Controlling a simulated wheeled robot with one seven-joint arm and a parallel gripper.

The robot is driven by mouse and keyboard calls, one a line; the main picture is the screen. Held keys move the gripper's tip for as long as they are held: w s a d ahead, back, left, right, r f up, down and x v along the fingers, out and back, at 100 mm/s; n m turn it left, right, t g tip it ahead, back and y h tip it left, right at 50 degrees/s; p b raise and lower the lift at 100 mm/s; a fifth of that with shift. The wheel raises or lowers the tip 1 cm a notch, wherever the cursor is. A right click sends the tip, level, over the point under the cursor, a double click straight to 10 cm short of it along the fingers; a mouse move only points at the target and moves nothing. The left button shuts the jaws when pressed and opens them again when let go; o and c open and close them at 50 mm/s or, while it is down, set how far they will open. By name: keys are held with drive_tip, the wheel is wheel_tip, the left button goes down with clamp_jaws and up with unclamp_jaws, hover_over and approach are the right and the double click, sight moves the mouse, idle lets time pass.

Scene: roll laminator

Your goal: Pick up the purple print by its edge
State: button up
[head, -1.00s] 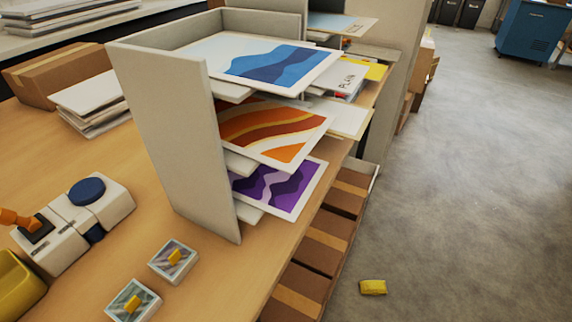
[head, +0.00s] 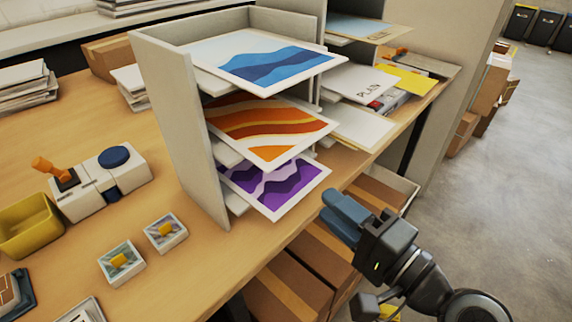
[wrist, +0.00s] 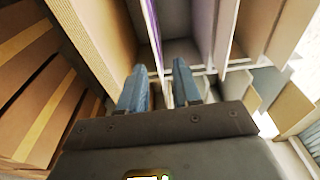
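The purple print (head: 276,187) with a white border lies in the lowest slot of the grey rack (head: 178,130), its front part sticking out past the rack. In the wrist view it shows nearly edge-on as a thin purple and white strip (wrist: 153,28), ahead of the fingers. My gripper (head: 342,208) is just right of the print's outer edge in the head view, with a gap between. The print's rear part is hidden inside the rack.
An orange print (head: 268,125) overhangs just above, and a blue print (head: 262,60) lies on top. White sheets (head: 360,125) stick out of the neighbouring rack. Cardboard boxes (head: 290,290) stand below the table edge. Open floor lies to the right.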

sight(301, 187)
drive_tip(key=shift+f+p+x, duration=0.15)
drive_tip(key=shift+p+x, duration=0.25)
drive_tip(key=shift+x, duration=1.55)
drive_tip(key=shift+f+p+x, duration=0.2)
drive_tip(key=shift+p+x, duration=0.2)
drive_tip(key=shift+x, duration=1.55)
drive_tip(key=shift+s+a, duration=0.15)
drive_tip(key=shift+c, duration=0.2)
clamp_jaws()
